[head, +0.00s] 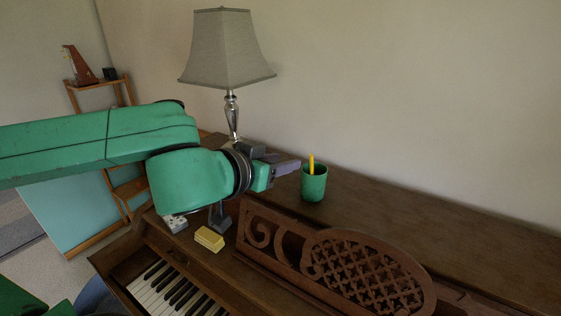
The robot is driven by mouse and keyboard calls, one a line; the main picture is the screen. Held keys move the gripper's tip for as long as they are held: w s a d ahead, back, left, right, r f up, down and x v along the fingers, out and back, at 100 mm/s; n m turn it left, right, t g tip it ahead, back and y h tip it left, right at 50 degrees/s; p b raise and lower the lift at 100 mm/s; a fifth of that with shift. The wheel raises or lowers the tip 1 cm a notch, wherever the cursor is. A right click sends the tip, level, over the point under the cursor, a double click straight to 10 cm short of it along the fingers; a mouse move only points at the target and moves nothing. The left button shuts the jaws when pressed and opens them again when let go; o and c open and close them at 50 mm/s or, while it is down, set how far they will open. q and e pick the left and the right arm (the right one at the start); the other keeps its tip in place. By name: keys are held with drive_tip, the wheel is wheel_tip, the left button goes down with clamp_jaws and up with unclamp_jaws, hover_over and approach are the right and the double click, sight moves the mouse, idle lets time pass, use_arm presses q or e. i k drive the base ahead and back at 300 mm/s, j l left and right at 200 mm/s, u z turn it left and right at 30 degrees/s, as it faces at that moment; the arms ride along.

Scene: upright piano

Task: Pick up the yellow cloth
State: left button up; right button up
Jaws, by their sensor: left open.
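The yellow cloth (209,239) is a small folded block. It lies on the brown wood of the piano, just beyond the keys and left of the carved music stand. My left gripper (287,165) comes in from the left, above the piano top, and points right toward a green cup. It is open and holds nothing that I can see. It is above and to the right of the cloth, clear of it. Its fingers are partly hidden by one another. My right gripper is not in view.
The green cup (314,184) with a yellow stick stands close to my left fingertips. A lamp (229,60) stands behind my wrist. A dark grey object (220,216) and a small black-and-white item (174,223) are near the cloth. The carved music stand (335,262) rises right of it.

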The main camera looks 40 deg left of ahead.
sight(209, 240)
drive_tip(key=k+l, duration=0.1)
drive_tip(key=k, duration=1.4)
